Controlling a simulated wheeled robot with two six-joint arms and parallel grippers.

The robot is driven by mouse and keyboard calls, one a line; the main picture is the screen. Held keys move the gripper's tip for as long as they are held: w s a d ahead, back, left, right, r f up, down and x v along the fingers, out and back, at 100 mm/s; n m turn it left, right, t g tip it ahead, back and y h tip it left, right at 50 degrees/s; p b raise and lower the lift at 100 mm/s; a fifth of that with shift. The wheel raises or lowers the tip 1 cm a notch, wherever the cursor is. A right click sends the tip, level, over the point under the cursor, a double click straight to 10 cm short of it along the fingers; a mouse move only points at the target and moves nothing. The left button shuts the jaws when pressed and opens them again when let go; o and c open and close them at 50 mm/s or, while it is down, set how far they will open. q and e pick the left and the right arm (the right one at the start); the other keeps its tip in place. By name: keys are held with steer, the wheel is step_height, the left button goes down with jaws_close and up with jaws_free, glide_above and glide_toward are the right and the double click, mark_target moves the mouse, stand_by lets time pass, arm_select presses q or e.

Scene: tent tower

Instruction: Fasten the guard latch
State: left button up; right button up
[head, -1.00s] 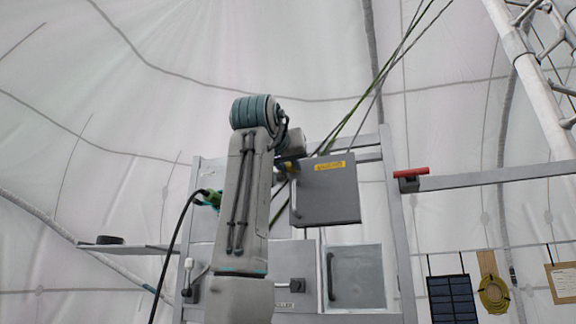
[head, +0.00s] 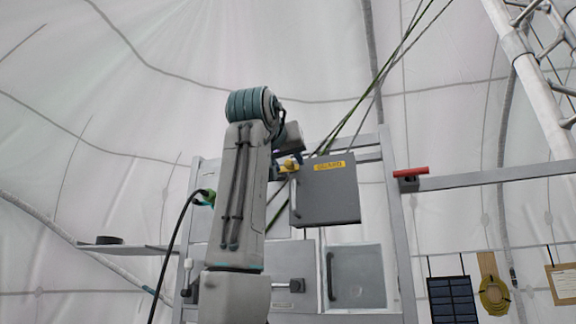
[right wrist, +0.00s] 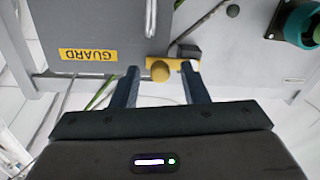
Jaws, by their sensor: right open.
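The guard is a grey box door with a yellow GUARD label (head: 329,166); in the right wrist view the label (right wrist: 89,55) appears upside down. The yellow latch (right wrist: 182,64) with its round knob (right wrist: 160,72) sits at the guard's edge, beside a small dark block (right wrist: 189,51). In the head view, the latch (head: 288,166) shows partly, at the guard's upper left. My right gripper (right wrist: 161,78) is open, its two fingers on either side of the knob with gaps. My own arm hides most of this gripper in the head view. My left gripper is not in view.
A grey box with a dark handle (head: 330,277) and a rotary switch (head: 296,285) are below the guard. A green plug with a black cable (head: 207,198) is left of my arm. A rail with a red handle (head: 411,172) is at right.

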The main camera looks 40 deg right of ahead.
steer(key=b+v, duration=0.2)
steer(key=v, duration=0.7)
steer(key=shift+a, duration=0.25)
